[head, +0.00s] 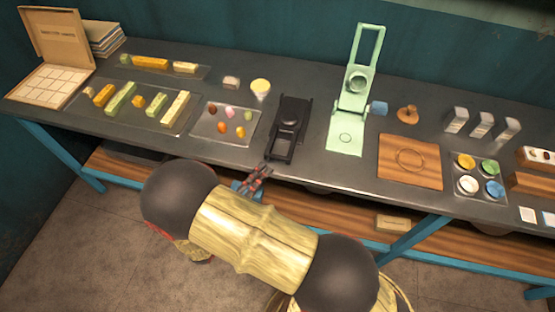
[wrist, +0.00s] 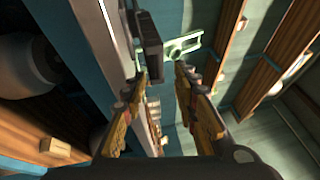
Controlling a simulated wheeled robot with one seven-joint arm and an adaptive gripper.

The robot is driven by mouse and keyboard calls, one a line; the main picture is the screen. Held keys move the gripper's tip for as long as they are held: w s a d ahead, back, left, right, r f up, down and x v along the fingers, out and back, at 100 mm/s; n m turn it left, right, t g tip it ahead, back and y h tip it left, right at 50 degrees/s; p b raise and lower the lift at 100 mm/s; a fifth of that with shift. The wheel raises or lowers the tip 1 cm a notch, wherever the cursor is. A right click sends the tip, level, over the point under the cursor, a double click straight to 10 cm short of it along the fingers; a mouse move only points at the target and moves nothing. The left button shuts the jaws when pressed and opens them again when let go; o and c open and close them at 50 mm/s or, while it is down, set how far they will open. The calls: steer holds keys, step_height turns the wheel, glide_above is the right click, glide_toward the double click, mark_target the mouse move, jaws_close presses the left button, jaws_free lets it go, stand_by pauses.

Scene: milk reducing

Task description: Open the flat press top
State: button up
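A black flat device (head: 289,125), which looks like a flat press, lies on the dark table at its middle. Its top appears to lie down flat. A light green press-like device (head: 346,125) stands to its right, with its upper frame raised upright. My gripper (head: 262,172) is at the table's front edge, just in front of the black device and apart from it. In the wrist view my gripper (wrist: 160,72) has its two fingers spread with nothing between them. The black device (wrist: 150,38) and part of the green one (wrist: 185,46) show beyond the fingertips.
Left on the table (head: 215,83) are a tray of coloured bars (head: 187,128), a tray of small coloured pieces (head: 205,137) and an open box (head: 92,80). Right are a wooden board (head: 432,184), a blue piece (head: 379,108) and a tray of round pots (head: 488,197).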

mark_target(277, 156)
steer(key=b+x, duration=0.2)
steer(key=x, duration=0.5)
steer(key=shift+w+d, duration=0.15)
steer(key=shift+w, duration=0.25)
steer(key=shift+c, duration=1.3)
steer(key=c, duration=0.4)
steer(key=shift+f, duration=0.1)
jaws_close()
